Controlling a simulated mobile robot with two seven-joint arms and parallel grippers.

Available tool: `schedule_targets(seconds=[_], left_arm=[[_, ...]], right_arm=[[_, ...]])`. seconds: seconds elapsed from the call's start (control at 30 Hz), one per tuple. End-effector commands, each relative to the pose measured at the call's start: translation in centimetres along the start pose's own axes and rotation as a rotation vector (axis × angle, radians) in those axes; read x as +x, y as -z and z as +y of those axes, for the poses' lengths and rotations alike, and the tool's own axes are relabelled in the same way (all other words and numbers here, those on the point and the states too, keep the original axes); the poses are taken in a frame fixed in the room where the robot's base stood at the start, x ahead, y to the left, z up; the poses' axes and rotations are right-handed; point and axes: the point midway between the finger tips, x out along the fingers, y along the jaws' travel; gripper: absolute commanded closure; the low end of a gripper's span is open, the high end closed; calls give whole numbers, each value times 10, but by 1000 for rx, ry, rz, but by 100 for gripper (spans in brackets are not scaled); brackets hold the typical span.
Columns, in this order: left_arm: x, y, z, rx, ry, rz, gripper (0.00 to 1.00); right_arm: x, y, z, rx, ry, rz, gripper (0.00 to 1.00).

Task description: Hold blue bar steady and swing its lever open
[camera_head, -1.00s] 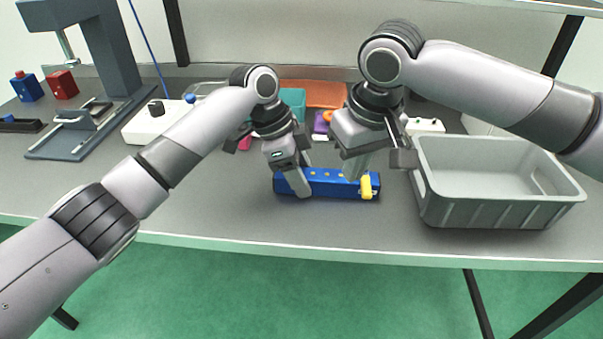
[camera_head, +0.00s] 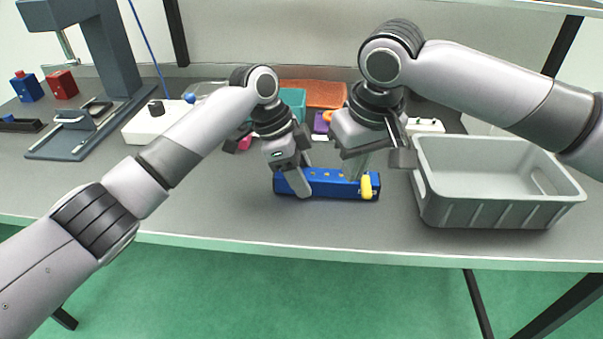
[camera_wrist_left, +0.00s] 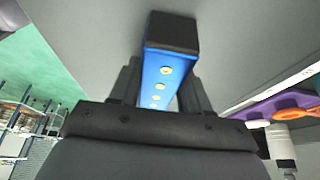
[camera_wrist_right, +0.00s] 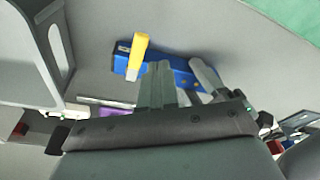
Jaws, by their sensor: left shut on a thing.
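The blue bar (camera_head: 325,185) lies on the grey table with yellow dots along its top. It also shows in the left wrist view (camera_wrist_left: 161,78). Its yellow lever (camera_head: 366,187) is at the right end, lying across the bar; it also shows in the right wrist view (camera_wrist_right: 137,56). My left gripper (camera_head: 294,181) is shut on the bar near its left end. My right gripper (camera_head: 357,172) has its fingers together, pointing down beside the lever; in the right wrist view (camera_wrist_right: 158,70) the tips are close to it. I cannot tell whether they touch it.
A grey crate (camera_head: 500,212) stands right of the bar. Behind the arms are a teal bin (camera_head: 293,100), an orange tray (camera_head: 325,93) and a white block (camera_head: 146,123). A dark press (camera_head: 100,60) stands at the left. The table in front of the bar is clear.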

Motion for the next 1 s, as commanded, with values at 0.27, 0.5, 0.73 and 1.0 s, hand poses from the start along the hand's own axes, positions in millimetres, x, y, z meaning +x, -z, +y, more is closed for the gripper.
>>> schedule_targets(seconds=[0.27, 0.5, 0.73, 1.0], left_arm=[[-1, 1, 0, 1, 1, 2, 87], [-1, 1, 0, 1, 1, 2, 87], [-1, 1, 0, 1, 1, 2, 87], [-1, 1, 0, 1, 1, 2, 87]], right_arm=[[4, -1, 0, 0, 1, -1, 100], [15, -3, 0, 1, 0, -1, 100], [27, -5, 0, 1, 1, 0, 100], [40, -8, 0, 1, 0, -1, 100]])
